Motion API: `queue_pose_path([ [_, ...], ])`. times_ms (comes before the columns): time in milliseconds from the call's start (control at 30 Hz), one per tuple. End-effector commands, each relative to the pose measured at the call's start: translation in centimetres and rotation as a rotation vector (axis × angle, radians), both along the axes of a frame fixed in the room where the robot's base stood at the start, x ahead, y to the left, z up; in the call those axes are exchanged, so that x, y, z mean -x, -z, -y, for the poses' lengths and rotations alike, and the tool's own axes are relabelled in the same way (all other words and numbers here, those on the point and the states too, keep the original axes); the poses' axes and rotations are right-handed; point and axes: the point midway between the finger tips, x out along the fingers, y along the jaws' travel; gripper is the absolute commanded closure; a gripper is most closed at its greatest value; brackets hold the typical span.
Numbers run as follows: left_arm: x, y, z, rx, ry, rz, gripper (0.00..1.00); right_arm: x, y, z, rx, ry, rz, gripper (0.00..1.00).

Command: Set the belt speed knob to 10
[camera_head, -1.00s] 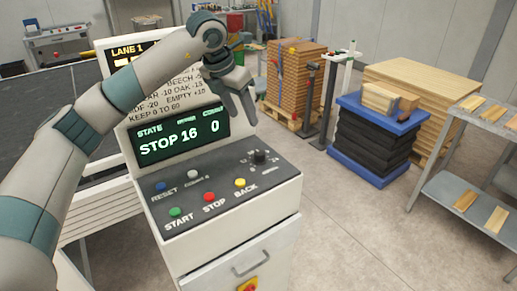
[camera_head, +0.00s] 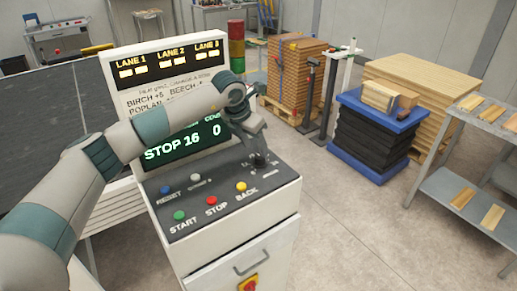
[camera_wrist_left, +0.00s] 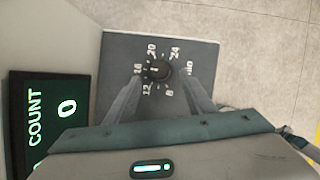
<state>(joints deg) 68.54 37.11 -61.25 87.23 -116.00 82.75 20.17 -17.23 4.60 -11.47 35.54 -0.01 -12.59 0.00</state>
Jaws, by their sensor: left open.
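The belt speed knob (camera_wrist_left: 156,71) is a small black dial on the dark panel, ringed by the numbers 8, 12, 16, 20 and 24. In the head view the knob (camera_head: 259,159) is partly covered by my left gripper (camera_head: 258,154). The gripper is open and points down at it. In the left wrist view the gripper's two fingers (camera_wrist_left: 161,84) stand apart on either side of the knob; I cannot tell whether they touch it. The display (camera_head: 183,146) reads STOP 16 and count 0, partly hidden by my wrist. My right gripper is not in view.
Below the knob, the panel holds several buttons, including green START (camera_head: 179,215), red STOP (camera_head: 211,200) and yellow BACK (camera_head: 241,186). A lane sign (camera_head: 168,62) stands above the display. A blue-topped stack (camera_head: 373,140) and a grey shelf (camera_head: 445,160) are at the right, apart from the console.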

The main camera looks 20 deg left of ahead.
Motion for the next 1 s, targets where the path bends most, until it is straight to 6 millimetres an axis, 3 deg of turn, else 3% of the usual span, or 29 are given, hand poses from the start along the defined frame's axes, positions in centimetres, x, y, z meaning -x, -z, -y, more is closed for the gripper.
queue_pose_path([
  [100, -0.7, 1.6, 0.3, -0.001, -0.001, -0.003, 0.51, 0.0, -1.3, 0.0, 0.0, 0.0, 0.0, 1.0],
  [333, -1.7, 4.2, 0.7, 0.0, -0.001, -0.001, 0.51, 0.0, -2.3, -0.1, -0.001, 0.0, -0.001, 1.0],
  [767, -1.9, 5.0, 0.8, 0.0, 0.0, 0.0, 0.51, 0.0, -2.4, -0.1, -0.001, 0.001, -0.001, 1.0],
  [933, -1.9, 5.0, 0.8, 0.0, 0.0, 0.0, 0.87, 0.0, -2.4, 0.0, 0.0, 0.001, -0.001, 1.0],
  [1000, -1.9, 5.0, 0.8, 0.0, 0.0, 0.0, 0.92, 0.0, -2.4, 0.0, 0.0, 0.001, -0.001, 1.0],
])
